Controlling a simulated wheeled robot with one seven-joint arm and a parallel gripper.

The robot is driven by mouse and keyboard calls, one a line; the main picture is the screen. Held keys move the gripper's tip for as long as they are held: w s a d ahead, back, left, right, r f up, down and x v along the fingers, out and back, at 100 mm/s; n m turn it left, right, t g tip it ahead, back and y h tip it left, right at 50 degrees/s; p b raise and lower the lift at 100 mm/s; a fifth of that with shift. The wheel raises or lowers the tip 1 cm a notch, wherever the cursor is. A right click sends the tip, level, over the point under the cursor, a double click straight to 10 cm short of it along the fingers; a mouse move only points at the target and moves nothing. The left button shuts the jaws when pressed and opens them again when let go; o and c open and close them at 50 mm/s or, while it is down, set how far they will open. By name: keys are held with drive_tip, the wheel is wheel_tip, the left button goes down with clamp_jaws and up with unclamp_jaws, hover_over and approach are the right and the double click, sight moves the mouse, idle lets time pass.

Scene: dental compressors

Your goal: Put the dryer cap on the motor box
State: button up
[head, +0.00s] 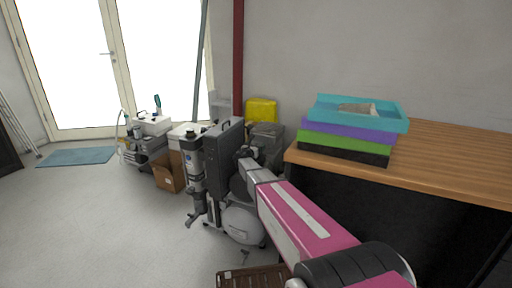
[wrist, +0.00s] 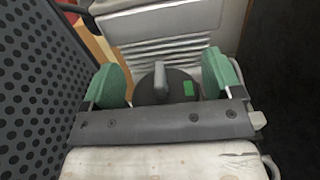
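My gripper (wrist: 165,78) is open, with its two green finger pads wide apart; in the head view it is at the right of the dark box and partly hidden by my arm. Between and beyond the pads is a round black piece (wrist: 182,84) with a grey upright knob and a green mark. The knob touches neither pad. It may be the dryer cap, but I cannot tell for sure. A tall dark box (head: 224,158) with a handle, perhaps the motor box, stands beside the gripper; its perforated side (wrist: 42,75) fills the left of the wrist view.
A grey dryer column (head: 195,160) with a black top stands left of the dark box. A white tank (head: 243,224) is below my arm. A wooden bench (head: 455,150) with stacked coloured trays (head: 352,133) is at right.

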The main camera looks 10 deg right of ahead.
drive_tip(key=shift+o, duration=0.3)
drive_tip(key=shift+a+r, duration=0.1)
drive_tip(key=shift+a, duration=0.05)
drive_tip(key=shift+s+a+r, duration=0.1)
drive_tip(key=shift+s, duration=0.15)
drive_tip(key=v, duration=1.1)
drive_tip(key=shift+s, duration=0.2)
